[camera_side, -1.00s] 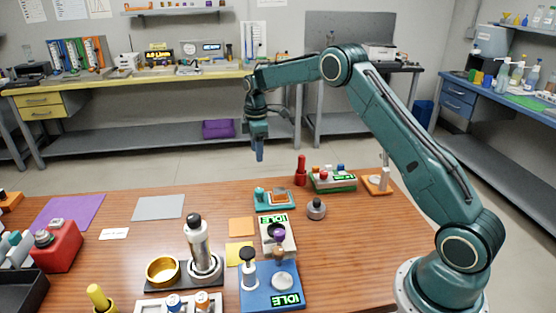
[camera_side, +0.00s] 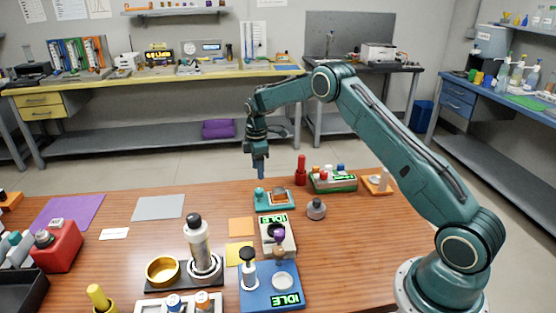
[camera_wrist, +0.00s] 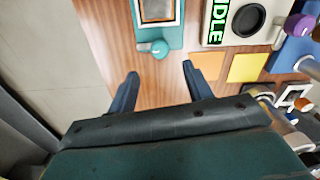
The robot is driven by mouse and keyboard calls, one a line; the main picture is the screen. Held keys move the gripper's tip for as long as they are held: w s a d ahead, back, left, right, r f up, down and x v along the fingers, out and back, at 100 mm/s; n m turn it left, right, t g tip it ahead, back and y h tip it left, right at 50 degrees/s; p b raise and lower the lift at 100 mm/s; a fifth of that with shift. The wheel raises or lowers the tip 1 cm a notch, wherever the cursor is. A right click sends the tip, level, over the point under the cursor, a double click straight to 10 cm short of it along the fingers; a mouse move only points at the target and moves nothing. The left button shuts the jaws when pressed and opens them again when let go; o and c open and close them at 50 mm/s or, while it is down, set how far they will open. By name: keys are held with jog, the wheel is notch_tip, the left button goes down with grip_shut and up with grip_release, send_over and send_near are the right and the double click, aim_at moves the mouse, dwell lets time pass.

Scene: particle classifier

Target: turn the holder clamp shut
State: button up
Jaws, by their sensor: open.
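The teal holder (camera_side: 275,207) lies near the far edge of the table, with a framed square piece (camera_side: 280,195) on it. A rounded teal knob (camera_side: 260,194), apparently its clamp, stands at its left end. In the wrist view the holder (camera_wrist: 174,38) is at the top, and the knob (camera_wrist: 160,48) sticks out below its near edge. My gripper (camera_side: 261,175) points down just above and behind the knob. In the wrist view my gripper (camera_wrist: 160,72) has its two fingers spread apart with nothing between them, and the knob lies just ahead of the gap.
A white box reading IDLE (camera_side: 285,239) stands in front of the holder. A red bottle (camera_side: 301,171), a green-based unit (camera_side: 333,183) and a grey round weight (camera_side: 316,210) stand to its right. Orange (camera_side: 241,227) and yellow squares lie nearby.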

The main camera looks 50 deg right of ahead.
aim_at(259, 190)
notch_tip(259, 190, down, 9)
jog(key=shift+r, duration=0.2)
dwell(0.4)
jog(key=c, duration=1)
